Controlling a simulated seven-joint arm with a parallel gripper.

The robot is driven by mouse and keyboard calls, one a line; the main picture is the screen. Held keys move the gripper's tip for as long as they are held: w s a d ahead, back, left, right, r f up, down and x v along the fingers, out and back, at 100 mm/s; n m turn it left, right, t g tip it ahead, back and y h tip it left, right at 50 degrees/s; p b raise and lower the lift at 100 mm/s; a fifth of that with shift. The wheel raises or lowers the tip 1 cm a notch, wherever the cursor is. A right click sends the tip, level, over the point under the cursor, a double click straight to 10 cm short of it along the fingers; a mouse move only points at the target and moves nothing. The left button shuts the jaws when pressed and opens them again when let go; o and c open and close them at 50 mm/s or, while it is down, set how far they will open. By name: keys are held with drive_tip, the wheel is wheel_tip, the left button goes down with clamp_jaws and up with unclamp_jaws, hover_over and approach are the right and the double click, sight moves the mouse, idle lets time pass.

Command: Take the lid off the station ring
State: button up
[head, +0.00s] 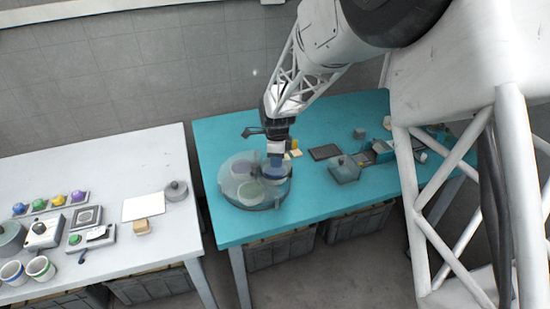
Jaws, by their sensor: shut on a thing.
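The station ring (232,189) is a round, grey-green, partly see-through disc with several paler circles on it. It sits at the left end of the teal table. My gripper (276,156) points down over the ring's right side and is shut on a small blue-grey part (276,162), which looks like the lid's grip. The lid's edges blend with the ring, and I cannot tell whether it is seated or lifted.
A grey-green block with a knob (343,169) stands to the right on the teal table (225,232). A dark flat tray (325,152) and small items lie behind it. A white table (170,232) with cups and coloured knobs stands left, across a gap.

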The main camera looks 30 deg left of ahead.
drive_tip(key=s+d+r, duration=0.1)
drive_tip(key=s+d, duration=0.7)
drive_tip(key=s, duration=0.2)
drive_tip(key=shift+s+d+r, duration=0.2)
drive_tip(key=shift+s+d, duration=0.1)
drive_tip(key=shift+s, duration=0.1)
drive_tip(key=shift+d, duration=0.1)
idle(0.4)
drive_tip(key=w+d+f, duration=0.3)
drive_tip(key=d+f, duration=0.1)
drive_tip(key=d, duration=0.7)
drive_tip(key=shift+d+f, duration=0.15)
drive_tip(key=shift+f, duration=0.25)
drive_tip(key=shift+w, duration=0.2)
drive_tip(key=w+a, duration=0.2)
drive_tip(key=w, duration=0.2)
drive_tip(key=w+a+f, duration=0.1)
drive_tip(key=w+a, duration=0.2)
drive_tip(key=w, duration=0.2)
drive_tip(key=w+a, duration=0.2)
drive_tip(key=w, duration=0.2)
drive_tip(key=shift+w+a+f, duration=0.25)
drive_tip(key=shift+w+a, duration=0.15)
